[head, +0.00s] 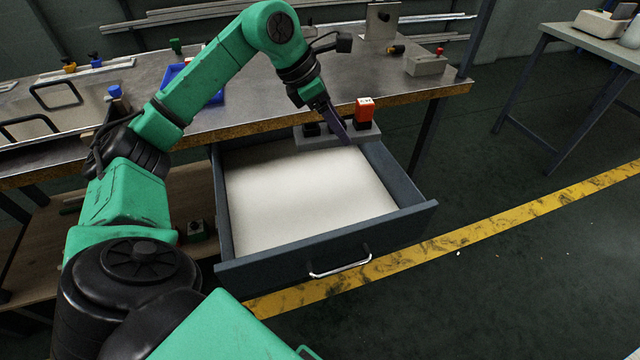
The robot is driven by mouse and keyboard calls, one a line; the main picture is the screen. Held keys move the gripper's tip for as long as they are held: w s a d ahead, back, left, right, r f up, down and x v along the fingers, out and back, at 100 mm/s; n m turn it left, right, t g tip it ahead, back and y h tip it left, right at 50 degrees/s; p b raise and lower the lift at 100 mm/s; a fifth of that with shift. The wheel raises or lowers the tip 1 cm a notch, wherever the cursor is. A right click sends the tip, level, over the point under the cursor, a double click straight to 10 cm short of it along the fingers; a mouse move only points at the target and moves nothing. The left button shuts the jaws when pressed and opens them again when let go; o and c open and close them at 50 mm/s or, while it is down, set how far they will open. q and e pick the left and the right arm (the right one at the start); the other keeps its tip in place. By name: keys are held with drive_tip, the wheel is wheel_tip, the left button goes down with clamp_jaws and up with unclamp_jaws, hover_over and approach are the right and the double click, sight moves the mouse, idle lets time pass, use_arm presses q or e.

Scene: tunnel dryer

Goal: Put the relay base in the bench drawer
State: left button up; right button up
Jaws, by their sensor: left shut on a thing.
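The relay base is a long grey block (305,142) with black sockets and one orange-red relay (365,108) upright at its right end. It is at the back of the open bench drawer (325,265), just in front of the bench edge. My left gripper (343,136) points down and is shut on the relay base near its middle. The dark fingers hide part of the block. I cannot tell whether the block touches the drawer's pale floor (300,200), which is otherwise bare. My right gripper is not in view.
The metal bench (225,110) above the drawer carries a blue tray (175,72), a grey box with a red button (427,64) and a metal bracket (381,20). A second table (590,45) stands at far right. The floor right of the drawer is clear.

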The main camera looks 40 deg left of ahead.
use_arm(q)
drive_tip(key=shift+w+r+n, duration=0.1)
drive_tip(key=shift+r+n, duration=0.3)
drive_tip(key=shift+r, duration=0.05)
drive_tip(key=b, duration=0.2)
hover_over(341, 193)
drive_tip(key=s+a, duration=0.2)
wheel_tip(341, 193, down, 9)
drive_tip(key=f, duration=1.1)
drive_tip(key=shift+d+b, duration=0.35)
drive_tip(key=shift+f, duration=0.1)
drive_tip(key=o, duration=1.5)
drive_tip(key=shift+r, duration=0.2)
